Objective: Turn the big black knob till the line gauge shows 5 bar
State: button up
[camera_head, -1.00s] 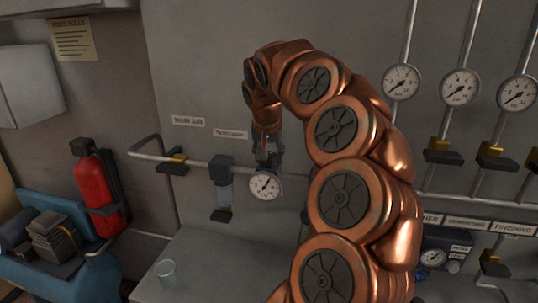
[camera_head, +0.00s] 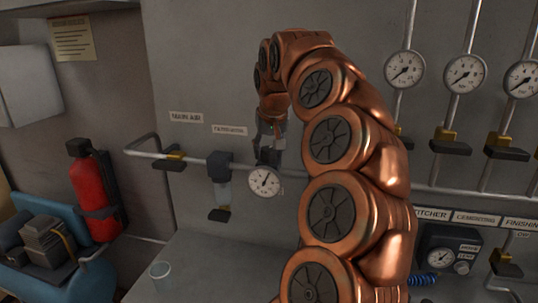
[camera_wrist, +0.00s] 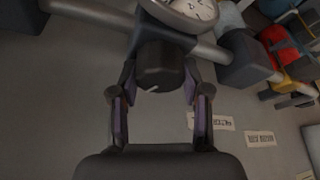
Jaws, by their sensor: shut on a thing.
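The big black knob (camera_wrist: 160,66) sits on top of the regulator on the wall pipe, with a pale mark on its near edge in the wrist view. My gripper (camera_wrist: 162,82) has one finger on each side of it and is shut on it. In the head view my gripper (camera_head: 269,148) points down at the regulator, and its fingers mostly hide the knob. The round white line gauge (camera_head: 264,182) is just below. Its needle points up and slightly right; the numbers are too small to read. In the wrist view the gauge (camera_wrist: 195,8) is cut off by the top edge.
A filter unit (camera_head: 220,167) and a yellow-and-black valve (camera_head: 174,160) sit on the pipe to the left. More gauges (camera_head: 404,69) and valves stand at the right. A cup (camera_head: 163,276) stands on the grey bench below. A red extinguisher (camera_head: 90,195) hangs at left.

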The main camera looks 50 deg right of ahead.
jog(key=shift+n+t+y, duration=0.4)
jog(key=shift+n+y, duration=0.2)
jog(key=shift+n, duration=1.3)
jog(key=o, duration=1.1)
jog(key=shift+o, duration=0.2)
jog(key=v, duration=1.2)
jog(key=shift+w, duration=0.1)
